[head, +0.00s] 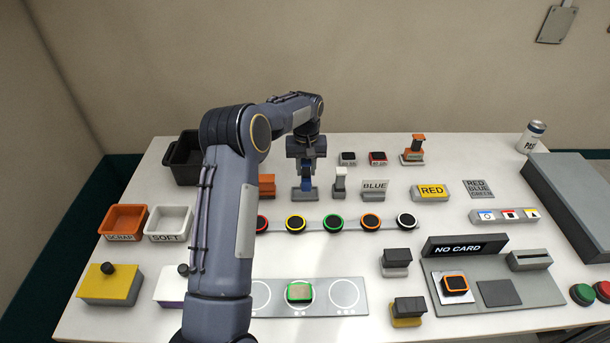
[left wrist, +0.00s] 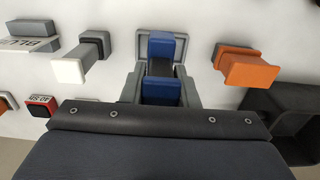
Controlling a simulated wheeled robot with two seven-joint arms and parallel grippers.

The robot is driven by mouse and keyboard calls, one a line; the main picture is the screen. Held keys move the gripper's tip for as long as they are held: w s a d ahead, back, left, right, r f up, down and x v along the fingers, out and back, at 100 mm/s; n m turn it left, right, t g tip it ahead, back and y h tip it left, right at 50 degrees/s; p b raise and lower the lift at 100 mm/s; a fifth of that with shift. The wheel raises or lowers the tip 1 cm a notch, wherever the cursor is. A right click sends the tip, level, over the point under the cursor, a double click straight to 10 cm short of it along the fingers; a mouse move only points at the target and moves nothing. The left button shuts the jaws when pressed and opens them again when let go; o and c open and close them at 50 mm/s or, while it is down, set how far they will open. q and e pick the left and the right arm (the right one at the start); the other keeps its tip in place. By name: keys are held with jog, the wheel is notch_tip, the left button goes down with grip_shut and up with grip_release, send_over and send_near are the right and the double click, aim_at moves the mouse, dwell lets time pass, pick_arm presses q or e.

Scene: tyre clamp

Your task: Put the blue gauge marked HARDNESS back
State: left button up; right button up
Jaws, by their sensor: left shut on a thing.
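My left gripper (head: 306,170) is shut on the blue gauge (head: 307,185), pointing down in the back row of the table. The gauge is upright at a grey stand (head: 304,196); I cannot tell whether it is fully seated or just above it. In the left wrist view the blue gauge (left wrist: 161,46) shows between grey side pieces, with a dark part across its middle. Its marking cannot be read. My right gripper is not in view.
Close beside the held gauge are an orange block (head: 267,184) and a white-topped grey holder (head: 340,182). A BLUE sign (head: 374,190) stands further right. A black bin (head: 184,160) is at the back left. A row of coloured rings (head: 333,223) lies in front.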

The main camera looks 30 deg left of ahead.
aim_at(305, 176)
pick_arm(q)
jog(key=shift+w+a+f, duration=0.25)
jog(key=shift+f, duration=0.15)
jog(key=f, duration=0.3)
jog(key=shift+w+a+f, duration=0.2)
jog(key=shift+f, duration=0.15)
jog(key=o, duration=0.4)
jog(key=shift+f, duration=0.15)
jog(key=o, duration=0.5)
